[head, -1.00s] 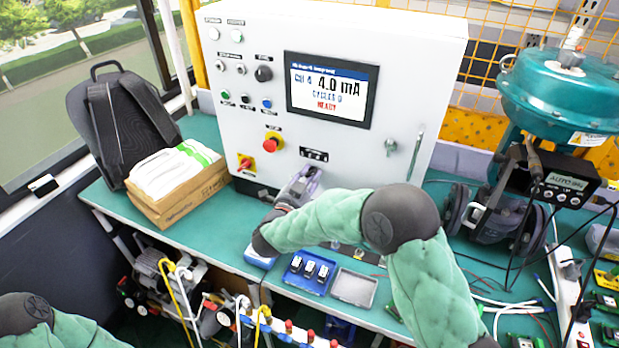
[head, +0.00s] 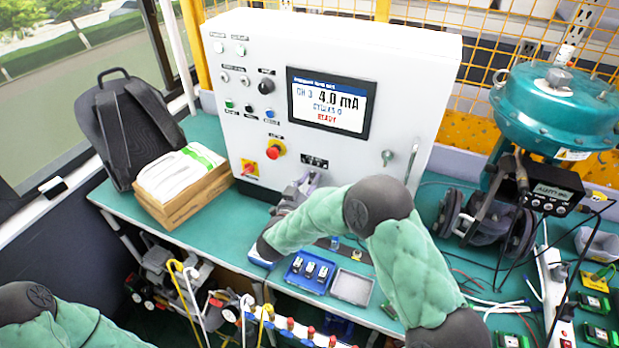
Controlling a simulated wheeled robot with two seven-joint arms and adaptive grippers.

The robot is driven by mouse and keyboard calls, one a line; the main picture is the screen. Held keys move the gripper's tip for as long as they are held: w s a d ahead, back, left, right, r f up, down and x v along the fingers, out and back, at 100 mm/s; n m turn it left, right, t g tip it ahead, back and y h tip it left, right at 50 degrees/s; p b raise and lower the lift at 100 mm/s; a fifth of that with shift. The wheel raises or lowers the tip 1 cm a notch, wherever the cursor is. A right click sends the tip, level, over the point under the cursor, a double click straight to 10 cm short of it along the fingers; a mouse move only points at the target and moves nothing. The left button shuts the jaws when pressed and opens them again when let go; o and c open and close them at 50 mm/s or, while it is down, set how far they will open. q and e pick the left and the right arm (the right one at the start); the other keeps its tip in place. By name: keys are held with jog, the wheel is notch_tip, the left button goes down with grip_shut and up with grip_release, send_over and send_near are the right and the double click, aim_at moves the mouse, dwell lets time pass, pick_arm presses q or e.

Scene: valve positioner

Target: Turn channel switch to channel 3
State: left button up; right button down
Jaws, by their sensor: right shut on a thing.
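The control box (head: 400,70) stands on the green bench, and its screen (head: 330,103) reads CH 3, 4.0 mA, CYCLES 0 and a red READY. My right gripper (head: 304,181) is at the lower front of the box, just below a small black label plate (head: 314,161). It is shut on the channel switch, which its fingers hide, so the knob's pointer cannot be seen. Only part of my left arm shows at the lower left; its gripper is out of view.
A red emergency button (head: 272,153) and a red rotary switch (head: 249,168) sit left of my right gripper. A blue tray (head: 310,272) and a grey tray (head: 352,287) lie below my right forearm. A cardboard box (head: 184,195) and backpack stand at left.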

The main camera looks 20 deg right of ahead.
jog(key=shift+s+d+f+n, duration=0.15)
jog(key=shift+f+n, duration=0.1)
jog(key=shift+n, duration=0.15)
jog(key=c, duration=1.3)
grip_release()
jog(key=shift+o, duration=0.6)
jog(key=shift+d, duration=0.1)
jog(key=shift+r, duration=0.1)
jog(key=v, duration=1.2)
